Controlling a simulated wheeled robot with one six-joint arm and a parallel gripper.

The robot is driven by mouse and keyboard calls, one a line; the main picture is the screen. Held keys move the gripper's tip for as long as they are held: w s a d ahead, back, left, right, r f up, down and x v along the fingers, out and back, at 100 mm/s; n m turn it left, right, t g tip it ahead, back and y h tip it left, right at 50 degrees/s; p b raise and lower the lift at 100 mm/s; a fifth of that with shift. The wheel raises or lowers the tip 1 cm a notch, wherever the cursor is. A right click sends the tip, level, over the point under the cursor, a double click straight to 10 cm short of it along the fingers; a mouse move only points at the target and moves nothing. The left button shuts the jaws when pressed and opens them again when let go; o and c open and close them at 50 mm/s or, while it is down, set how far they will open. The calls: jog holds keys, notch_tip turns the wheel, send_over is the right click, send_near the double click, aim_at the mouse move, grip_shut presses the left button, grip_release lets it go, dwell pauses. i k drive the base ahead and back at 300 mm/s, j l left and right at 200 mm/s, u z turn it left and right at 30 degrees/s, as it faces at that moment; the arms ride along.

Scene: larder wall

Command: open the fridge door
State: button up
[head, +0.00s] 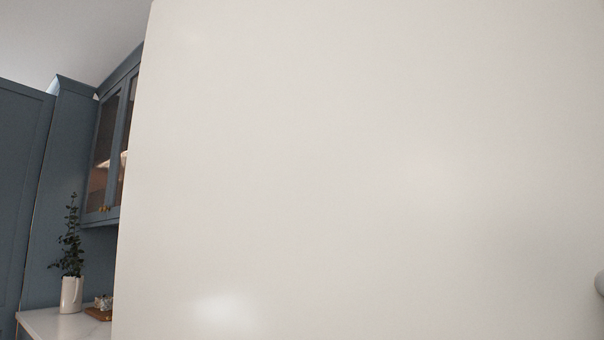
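A large plain off-white panel (360,170), which looks like the fridge door, fills most of the head view. Its left edge runs slightly tilted from the top left down to the bottom. A small rounded grey piece (599,283) shows at the right edge of the view, cut off by the frame; it may be part of a handle, but I cannot tell. My gripper is not in view. I cannot see whether the door is open or shut.
Left of the panel are tall blue cabinets (22,190) and a glass-fronted wall cabinet (108,145). Below, a white counter (55,324) holds a white vase (71,295) with a dark green plant and a small brown board (98,314).

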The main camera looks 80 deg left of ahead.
aim_at(296, 169)
jog(key=u, duration=1.9)
jog(key=k+l+u, duration=0.6)
jog(key=i+l, duration=0.1)
jog(key=l, duration=0.05)
